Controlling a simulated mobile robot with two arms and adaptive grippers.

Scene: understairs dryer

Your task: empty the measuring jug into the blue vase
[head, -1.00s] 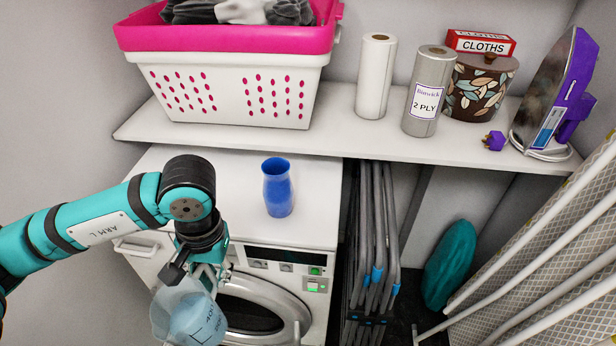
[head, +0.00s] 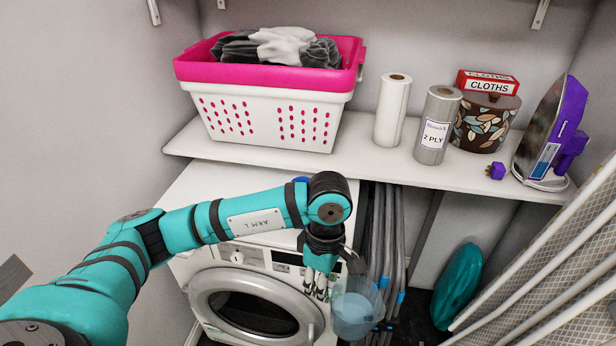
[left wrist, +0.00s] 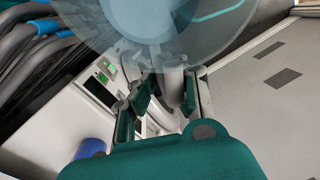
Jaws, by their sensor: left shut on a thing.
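The measuring jug (head: 357,308) is clear and bluish. In the head view it hangs in front of the dryer's right edge, below its top. My left gripper (head: 320,286) is shut on the jug, at its left side. In the left wrist view the jug (left wrist: 140,22) fills the top, with its handle between the fingers (left wrist: 168,95). The blue vase (head: 302,180) is almost wholly hidden behind my left arm in the head view; only a bit of rim shows. The left wrist view shows part of the vase (left wrist: 90,148) at lower left. My right gripper is not in view.
The white dryer (head: 190,208) stands under a shelf (head: 270,157) bearing a laundry basket (head: 265,115), paper rolls, a patterned pot and an iron (head: 550,135). Folded grey frames (head: 385,235) stand right of the dryer. An ironing board (head: 560,275) leans at right.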

